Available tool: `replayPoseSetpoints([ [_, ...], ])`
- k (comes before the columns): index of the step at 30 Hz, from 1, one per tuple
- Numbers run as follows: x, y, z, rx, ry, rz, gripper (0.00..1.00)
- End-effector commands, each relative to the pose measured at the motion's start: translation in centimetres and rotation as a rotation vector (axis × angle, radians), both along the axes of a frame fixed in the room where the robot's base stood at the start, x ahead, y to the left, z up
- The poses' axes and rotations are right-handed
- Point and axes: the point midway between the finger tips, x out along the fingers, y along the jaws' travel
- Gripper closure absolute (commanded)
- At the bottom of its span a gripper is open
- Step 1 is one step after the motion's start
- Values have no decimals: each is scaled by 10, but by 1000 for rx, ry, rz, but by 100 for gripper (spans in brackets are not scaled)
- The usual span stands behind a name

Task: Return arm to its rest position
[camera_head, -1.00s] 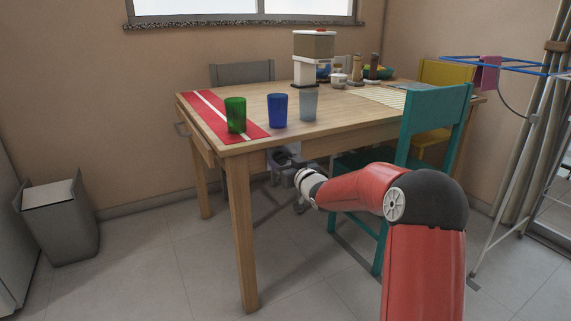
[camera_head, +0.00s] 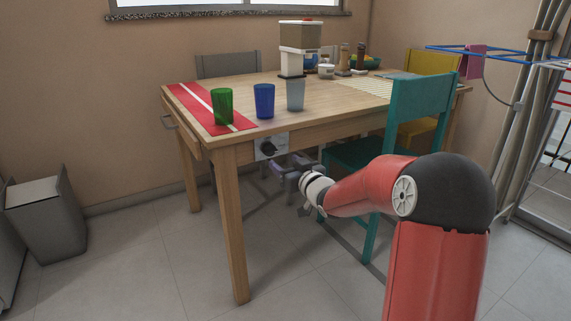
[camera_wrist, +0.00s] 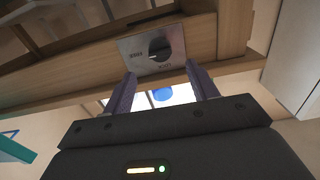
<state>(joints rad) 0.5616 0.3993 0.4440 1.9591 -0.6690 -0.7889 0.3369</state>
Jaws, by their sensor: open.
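My red arm (camera_head: 365,189) reaches forward from the lower right, bent at its black elbow joint. My gripper (camera_head: 288,165) is low by the near side of the wooden table, below the tabletop and partly hidden by my wrist. In the wrist view its two purple-grey fingers (camera_wrist: 163,82) stand apart, with nothing held between them. A metal plate with a black knob (camera_wrist: 160,49) is on the table's wooden side just beyond the fingertips. The plate also shows in the head view (camera_head: 271,147), above and left of the gripper. Any contact cannot be told.
The wooden table (camera_head: 330,112) bears a green cup (camera_head: 222,106), a blue cup (camera_head: 264,101), a clear cup (camera_head: 295,94) and a dispenser (camera_head: 299,48). A teal chair (camera_head: 420,115) stands close beside my arm. A grey bin (camera_head: 48,222) is at left; floor between is clear.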

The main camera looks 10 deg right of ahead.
Motion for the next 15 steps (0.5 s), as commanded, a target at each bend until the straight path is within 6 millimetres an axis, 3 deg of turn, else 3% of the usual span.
replayPoseSetpoints([
  [5, -6, 4, 5, -33, 32, -21, 42],
  [8, -23, 8, 15, -105, 105, -77, 42],
  [11, -57, 8, 25, -192, 218, -166, 42],
  [15, -124, 2, 36, -272, 400, -291, 42],
])
